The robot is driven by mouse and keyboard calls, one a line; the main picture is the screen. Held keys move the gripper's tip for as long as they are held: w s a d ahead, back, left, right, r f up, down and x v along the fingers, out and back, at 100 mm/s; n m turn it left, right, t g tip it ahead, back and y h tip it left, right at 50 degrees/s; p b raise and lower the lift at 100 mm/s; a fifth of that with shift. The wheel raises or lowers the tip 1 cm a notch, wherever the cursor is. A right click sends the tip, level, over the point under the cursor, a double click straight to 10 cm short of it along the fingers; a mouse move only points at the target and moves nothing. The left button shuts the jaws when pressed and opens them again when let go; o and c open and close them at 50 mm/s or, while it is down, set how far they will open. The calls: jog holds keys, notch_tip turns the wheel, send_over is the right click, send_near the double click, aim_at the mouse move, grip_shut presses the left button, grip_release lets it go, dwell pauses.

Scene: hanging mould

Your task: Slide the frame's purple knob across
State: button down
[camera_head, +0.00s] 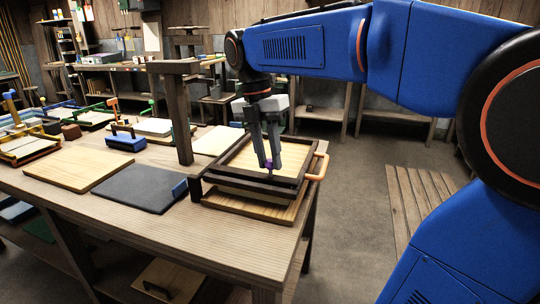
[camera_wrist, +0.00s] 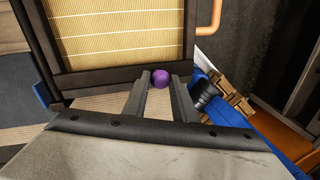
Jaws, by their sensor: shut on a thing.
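The purple knob (camera_wrist: 161,79) sits at the edge of the dark-framed mould in the wrist view, between my fingertips. My gripper (camera_wrist: 161,84) is shut on it. In the head view my gripper (camera_head: 269,165) points down at the frame's near side, and only a bit of the purple knob (camera_head: 268,163) shows between the fingers. The dark wooden frame (camera_head: 238,184) holds a pale ribbed screen (camera_wrist: 108,32) and sits over a light wooden board (camera_head: 250,206) on the bench. An orange handle (camera_head: 318,167) stands at the frame's right side.
A dark wooden post (camera_head: 182,120) stands at the frame's left. A dark grey mat (camera_head: 138,187) and a pale board (camera_head: 78,168) lie further left on the bench (camera_head: 200,243). The floor right of the bench has a wooden slatted platform (camera_head: 415,195).

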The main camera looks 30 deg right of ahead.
aim_at(258, 174)
jog(key=c, duration=1.5)
grip_release()
jog(key=shift+s+a, duration=0.15)
jog(key=shift+a, duration=0.05)
jog(key=shift+o, duration=0.2)
notch_tip(258, 174, up, 17)
jog(key=w+a, duration=0.1)
jog(key=w, duration=0.1)
jog(key=shift+w+a, duration=0.35)
jog(key=shift+w, duration=0.05)
